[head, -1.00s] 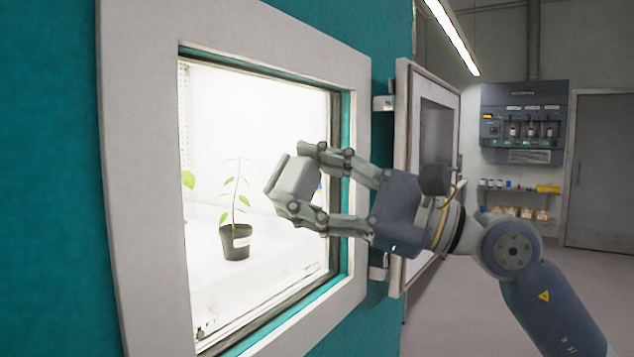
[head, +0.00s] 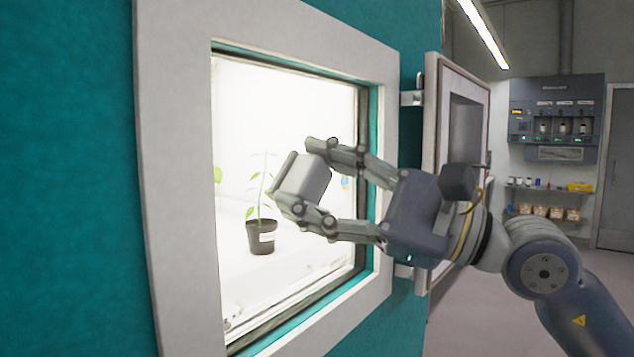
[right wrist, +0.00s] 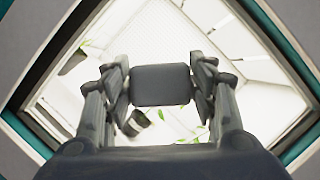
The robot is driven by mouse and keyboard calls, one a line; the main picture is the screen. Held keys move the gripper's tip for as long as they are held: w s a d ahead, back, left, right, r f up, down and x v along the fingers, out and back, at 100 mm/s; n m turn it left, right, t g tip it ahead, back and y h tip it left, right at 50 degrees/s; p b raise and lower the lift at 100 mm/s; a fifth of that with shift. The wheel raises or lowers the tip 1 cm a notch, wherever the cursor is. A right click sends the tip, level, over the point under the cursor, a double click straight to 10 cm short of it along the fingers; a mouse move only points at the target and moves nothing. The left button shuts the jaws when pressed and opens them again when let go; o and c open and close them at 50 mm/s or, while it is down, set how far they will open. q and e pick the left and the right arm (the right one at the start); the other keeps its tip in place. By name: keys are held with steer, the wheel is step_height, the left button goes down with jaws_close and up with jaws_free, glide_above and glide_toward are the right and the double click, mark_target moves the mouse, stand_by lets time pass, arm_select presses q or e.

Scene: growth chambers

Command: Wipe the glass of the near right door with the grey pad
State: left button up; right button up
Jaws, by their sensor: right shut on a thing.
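My right gripper (head: 318,186) is shut on the grey pad (head: 303,178), a block held between its two fingers. In the right wrist view the pad (right wrist: 160,85) sits between the fingertips, in front of a bright window. The window glass (head: 235,120) is set in a wide pale frame (head: 175,180) on a teal wall. The pad is in front of the glass; I cannot tell whether it touches. A second door (head: 433,130) with a pale frame stands out from the wall at the right, open, behind my right gripper. My left gripper is not in view.
Behind the glass stands a dark pot (head: 261,236) with a green seedling. A dosing unit (head: 556,118) hangs on the far wall above a shelf (head: 550,190) with small items. A grey door (head: 618,160) is at the far right. The floor there is clear.

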steer(key=shift+s+d+f+b, duration=0.1)
steer(key=shift+s+d+b, duration=0.25)
steer(key=shift+d+b, duration=0.15)
steer(key=s+d+b, duration=0.3)
steer(key=s+d, duration=0.1)
steer(key=d, duration=0.2)
steer(key=shift+s+d, duration=0.15)
steer(key=shift+s, duration=0.15)
